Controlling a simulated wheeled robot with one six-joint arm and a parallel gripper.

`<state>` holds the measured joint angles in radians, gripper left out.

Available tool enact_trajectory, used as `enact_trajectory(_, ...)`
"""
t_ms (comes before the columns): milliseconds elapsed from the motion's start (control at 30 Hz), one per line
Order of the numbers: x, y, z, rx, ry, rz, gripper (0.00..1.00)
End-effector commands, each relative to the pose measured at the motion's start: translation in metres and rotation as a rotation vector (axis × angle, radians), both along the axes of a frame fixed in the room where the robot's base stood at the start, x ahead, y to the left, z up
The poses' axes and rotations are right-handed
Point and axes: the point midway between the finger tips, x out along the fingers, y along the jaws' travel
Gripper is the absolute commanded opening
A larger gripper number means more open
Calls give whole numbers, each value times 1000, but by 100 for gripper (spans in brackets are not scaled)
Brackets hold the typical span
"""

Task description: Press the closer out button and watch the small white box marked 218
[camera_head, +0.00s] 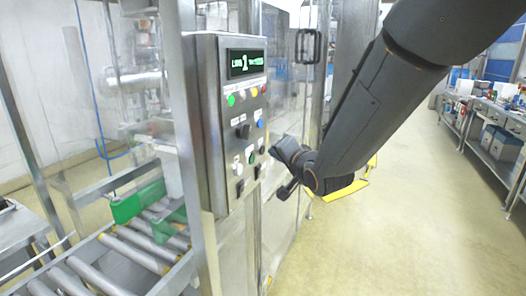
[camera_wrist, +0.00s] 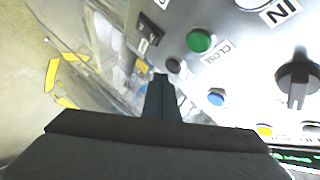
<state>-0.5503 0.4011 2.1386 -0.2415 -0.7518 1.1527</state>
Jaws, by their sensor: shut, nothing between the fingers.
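A grey control panel (camera_head: 212,130) stands at the centre of the head view. Its lower part holds a green button (camera_head: 252,160), seen in the wrist view as a green button (camera_wrist: 200,40) with a label that I read as "CLOSE" and partly cannot make out. A white button (camera_wrist: 252,3) with a label ending in "IN" is beside it. My gripper (camera_wrist: 160,85) is shut and empty, its tips in front of the panel and apart from the green button. In the head view my gripper (camera_head: 283,152) is right of the panel. I cannot see a white box marked 218.
A lit display (camera_head: 245,63) tops the panel. A black knob (camera_wrist: 298,78), a blue button (camera_wrist: 216,97) and a small dark button (camera_wrist: 173,65) are nearby. A roller conveyor (camera_head: 130,248) with a green guide lies left. The floor right is clear.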

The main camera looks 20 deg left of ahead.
Motion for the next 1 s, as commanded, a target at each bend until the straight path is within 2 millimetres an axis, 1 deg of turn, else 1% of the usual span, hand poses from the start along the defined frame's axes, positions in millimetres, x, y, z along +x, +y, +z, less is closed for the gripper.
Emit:
enact_trajectory(633,0,0,0,0,0,0,0)
enact_trajectory(1000,1,8,0,0,1,1,0)
